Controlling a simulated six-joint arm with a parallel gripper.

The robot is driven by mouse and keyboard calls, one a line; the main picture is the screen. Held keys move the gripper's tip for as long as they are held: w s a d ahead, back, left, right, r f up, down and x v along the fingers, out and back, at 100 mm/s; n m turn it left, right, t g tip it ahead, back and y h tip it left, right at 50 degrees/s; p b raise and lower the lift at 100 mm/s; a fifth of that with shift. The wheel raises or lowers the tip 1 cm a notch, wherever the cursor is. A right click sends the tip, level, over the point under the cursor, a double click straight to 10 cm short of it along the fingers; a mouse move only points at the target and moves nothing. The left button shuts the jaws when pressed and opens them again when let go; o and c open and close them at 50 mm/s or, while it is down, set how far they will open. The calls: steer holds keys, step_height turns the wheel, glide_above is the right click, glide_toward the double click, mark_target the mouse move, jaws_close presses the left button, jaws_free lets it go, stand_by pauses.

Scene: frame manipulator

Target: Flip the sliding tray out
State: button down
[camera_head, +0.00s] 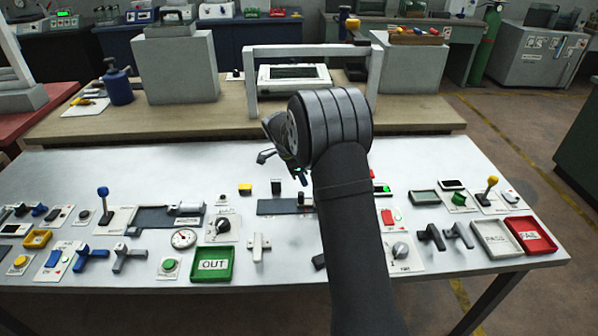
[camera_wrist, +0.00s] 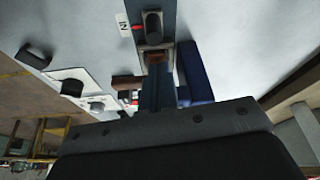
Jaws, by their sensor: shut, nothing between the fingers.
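In the head view, a flat slate-grey piece (camera_head: 276,207) with a small dark upright knob (camera_head: 301,199) lies on the white bench, partly hidden by my arm. A second, wider slate-grey piece (camera_head: 155,218) with a light block lies to its left. I cannot tell for sure which is the sliding tray. My gripper (camera_head: 298,176) is shut and empty, above and behind the nearer slate piece; my wrist covers part of it. In the wrist view, a grey-blue strip (camera_wrist: 169,12) bears a dark rounded knob (camera_wrist: 153,26), in front of my gripper. Contact cannot be told.
A green OUT tray (camera_head: 213,263) stands at the front. Levers, buttons and dials crowd the bench around it. A yellow-knobbed lever (camera_head: 488,189) and a red FAIL tray (camera_head: 531,236) are at the right. A grey frame (camera_head: 251,85) stands on the wooden shelf behind my gripper.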

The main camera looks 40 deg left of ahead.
steer(key=shift+x, duration=2.15)
steer(key=s+a, duration=0.9)
steer(key=v, duration=1)
steer(key=shift+w+d, duration=0.15)
